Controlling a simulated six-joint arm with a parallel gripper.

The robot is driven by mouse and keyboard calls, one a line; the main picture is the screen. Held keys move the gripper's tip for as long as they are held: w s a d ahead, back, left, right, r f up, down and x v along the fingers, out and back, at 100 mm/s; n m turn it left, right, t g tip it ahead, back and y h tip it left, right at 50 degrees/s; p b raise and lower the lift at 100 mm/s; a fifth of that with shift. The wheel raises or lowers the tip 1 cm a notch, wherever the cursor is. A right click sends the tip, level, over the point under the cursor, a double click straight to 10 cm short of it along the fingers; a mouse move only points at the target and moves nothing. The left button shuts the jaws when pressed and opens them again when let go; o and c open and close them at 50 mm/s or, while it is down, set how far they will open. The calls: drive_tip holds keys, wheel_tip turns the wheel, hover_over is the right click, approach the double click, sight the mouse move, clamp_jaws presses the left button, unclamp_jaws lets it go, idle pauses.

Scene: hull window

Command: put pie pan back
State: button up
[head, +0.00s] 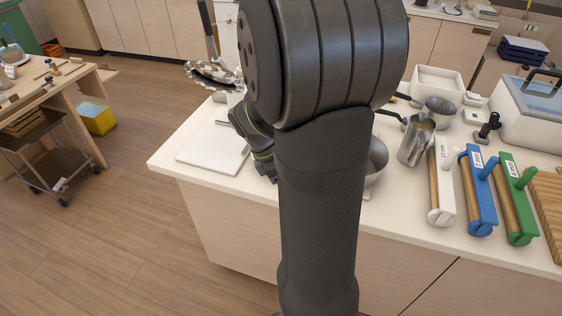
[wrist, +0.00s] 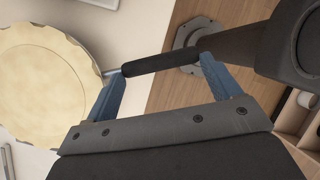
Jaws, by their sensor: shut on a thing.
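The pie pan (wrist: 45,85) shows in the wrist view at the left as a round, pale yellow disc with a scalloped rim. A thin metal rod joins its rim side to a dark cylindrical handle (wrist: 160,65). My gripper (wrist: 160,69), with blue fingers, is shut on this handle. In the head view, a scalloped metal rim (head: 212,76), seemingly the pan's, shows tilted above the far left of the counter. My own arm hides the gripper's fingertips there.
A white board (head: 213,148) lies on the counter's left part. A steel jug (head: 416,140), a partly hidden bowl (head: 376,160), and white (head: 443,185), blue (head: 481,200) and green (head: 517,205) roller-like tools stand to the right. A workbench (head: 45,85) stands apart at left.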

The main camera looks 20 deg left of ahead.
drive_tip(key=shift+f, duration=0.4)
idle(0.5)
drive_tip(key=o, duration=1.7)
drive_tip(key=shift+a+r, duration=0.15)
drive_tip(key=shift+r, duration=0.15)
drive_tip(key=shift+v, duration=1.05)
drive_tip(key=shift+a+r, duration=0.15)
drive_tip(key=shift+r, duration=0.25)
drive_tip(key=v, duration=0.8)
drive_tip(key=shift+a+r, duration=0.2)
drive_tip(key=shift+r, duration=0.15)
